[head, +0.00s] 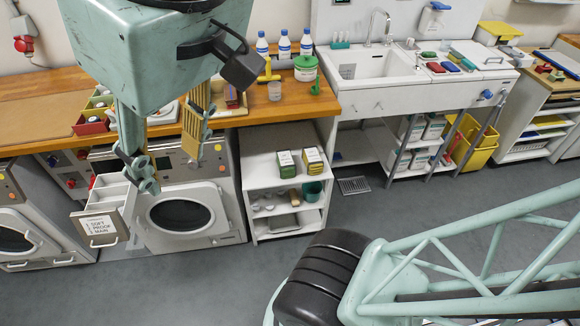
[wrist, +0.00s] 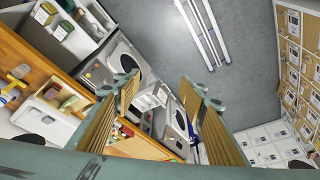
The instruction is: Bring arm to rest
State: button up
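My gripper (head: 172,158) hangs at the left of the head view, in front of the wooden counter and above a front-loading washing machine. Its two ribbed, tan-padded fingers stand well apart, with nothing held between them. The wrist view also shows the gripper (wrist: 160,88) with a wide gap between the fingers; the machines and counter show beyond it. My arm's upper links are partly outside the head view.
A labelled drawer (head: 103,226) stands pulled out from the washing machine (head: 190,215), below my gripper. The wooden counter (head: 40,88) carries bottles, a green-lidded tub (head: 305,69) and small bins. A sink (head: 370,65) is to the right. The grey floor (head: 160,290) in front is clear.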

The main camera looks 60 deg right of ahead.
jog(key=shift+s+d+f, duration=0.2)
jog(key=shift+s+d, duration=0.05)
jog(key=shift+s, duration=0.2)
jog(key=shift+s+d+f, duration=0.2)
jog(key=shift+s+d, duration=0.05)
jog(key=shift+s, duration=0.15)
jog(key=shift+c, duration=0.2)
